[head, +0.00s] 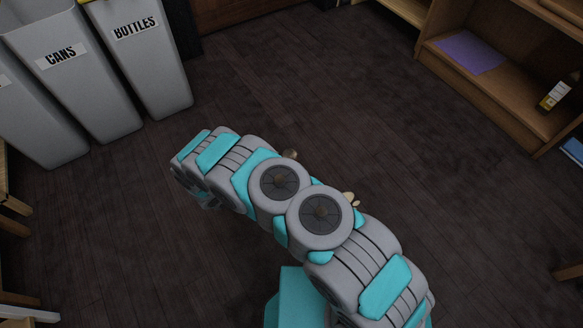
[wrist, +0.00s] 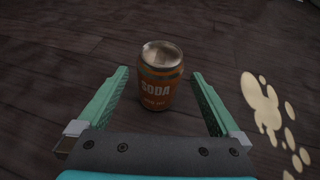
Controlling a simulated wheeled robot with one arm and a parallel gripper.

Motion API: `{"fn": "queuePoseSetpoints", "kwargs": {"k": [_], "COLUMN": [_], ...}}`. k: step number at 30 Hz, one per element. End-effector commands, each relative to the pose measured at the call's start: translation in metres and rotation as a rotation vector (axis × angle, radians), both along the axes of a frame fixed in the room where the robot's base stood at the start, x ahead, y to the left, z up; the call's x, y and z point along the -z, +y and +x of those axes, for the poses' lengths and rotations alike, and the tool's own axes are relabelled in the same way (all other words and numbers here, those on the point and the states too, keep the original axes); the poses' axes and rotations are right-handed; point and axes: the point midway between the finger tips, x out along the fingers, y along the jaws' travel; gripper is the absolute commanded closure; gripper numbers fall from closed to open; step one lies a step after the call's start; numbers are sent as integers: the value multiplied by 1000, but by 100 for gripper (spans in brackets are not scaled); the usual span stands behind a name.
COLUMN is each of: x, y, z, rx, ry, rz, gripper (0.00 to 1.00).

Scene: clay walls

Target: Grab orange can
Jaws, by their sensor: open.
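The orange soda can (wrist: 160,88) stands upright on the dark wood floor in the wrist view, with a silver top and the word SODA on its side. My gripper (wrist: 160,78) is open, with one green finger to the left of the can and one to the right. Gaps show between the can and both fingers. In the head view my arm hides most of the can; a small round bit near the arm (head: 290,154) may be its top.
A pale spill (wrist: 266,108) lies on the floor right of the can. Grey bins marked CANS (head: 70,70) and BOTTLES (head: 145,60) stand at the upper left. A wooden shelf (head: 500,90) with a yellow-labelled bottle (head: 556,93) stands at the right. The floor between is mostly clear.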

Motion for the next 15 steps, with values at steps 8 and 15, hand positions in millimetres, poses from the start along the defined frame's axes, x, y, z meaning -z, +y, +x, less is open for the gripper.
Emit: {"fn": "queuePoseSetpoints", "kwargs": {"k": [8, 15], "x": [10, 19], "y": [-14, -30], "z": [16, 31], "rx": [-2, -2], "ry": [1, 0], "rz": [-1, -2], "gripper": [0, 0]}}
